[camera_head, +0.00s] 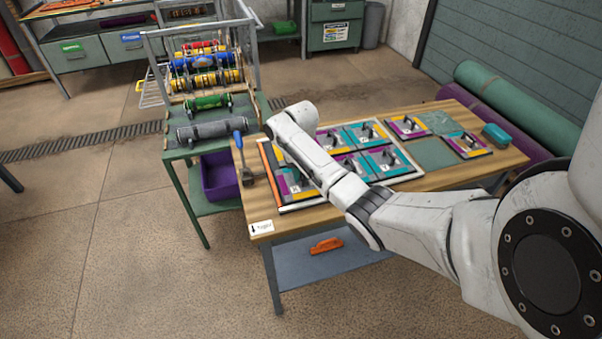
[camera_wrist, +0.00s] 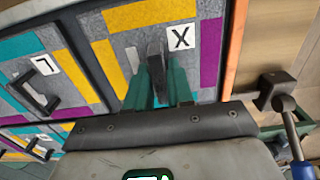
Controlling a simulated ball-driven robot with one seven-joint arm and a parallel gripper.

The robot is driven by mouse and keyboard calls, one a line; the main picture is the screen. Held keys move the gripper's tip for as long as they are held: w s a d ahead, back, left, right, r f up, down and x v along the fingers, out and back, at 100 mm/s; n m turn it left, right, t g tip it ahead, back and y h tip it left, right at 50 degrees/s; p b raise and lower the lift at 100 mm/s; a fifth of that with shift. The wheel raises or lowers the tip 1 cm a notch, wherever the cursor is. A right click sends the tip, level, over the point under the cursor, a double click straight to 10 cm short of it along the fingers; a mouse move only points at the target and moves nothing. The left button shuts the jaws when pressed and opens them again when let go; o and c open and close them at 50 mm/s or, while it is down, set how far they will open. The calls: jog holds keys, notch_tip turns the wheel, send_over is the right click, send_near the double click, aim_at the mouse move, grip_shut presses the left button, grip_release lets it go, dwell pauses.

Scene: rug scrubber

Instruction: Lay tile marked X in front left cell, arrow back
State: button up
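The tile marked X (camera_wrist: 208,62) is grey with yellow, purple and teal patches and a dark upright handle (camera_wrist: 157,58). It lies at the tray's orange edge strip (camera_wrist: 236,40), flat as far as I can see. My gripper (camera_wrist: 159,82) has its green fingers on both sides of that handle, seemingly closed on it. In the head view my arm hides the gripper and part of the near-left tile (camera_head: 289,181). The pale-rimmed tray (camera_head: 312,204) holds several handled tiles. A neighbouring tile (camera_wrist: 40,88) shows a bent black mark on a white square.
A blue-handled tool (camera_head: 241,158) stands on the wooden table (camera_head: 335,219), close left of the tray. Two more tiles (camera_head: 408,127) and green mats (camera_head: 431,153) lie at the right. A green rack with coloured rollers (camera_head: 206,79) stands behind left. A label (camera_head: 262,227) marks the table's front-left corner.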

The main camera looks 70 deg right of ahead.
aim_at(301, 173)
jog(key=o, duration=0.4)
jog(key=shift+o, duration=0.2)
notch_tip(301, 173, up, 12)
jog(key=a+f+n+t+y, duration=0.15)
jog(key=a+f, duration=0.35)
jog(key=a, duration=0.8)
jog(key=a+f+n, duration=0.3)
jog(key=a+f, duration=0.3)
jog(key=a, duration=0.6)
jog(key=s+a+n+h, duration=0.1)
jog(key=s+a+n, duration=0.1)
jog(key=s+a, duration=0.3)
jog(key=s+a+n, duration=0.3)
jog(key=s+a, duration=0.2)
jog(key=s, duration=0.7)
jog(key=shift+s+a+f+h, duration=0.15)
jog(key=shift+s+f+h, duration=0.05)
jog(key=shift+h, duration=0.15)
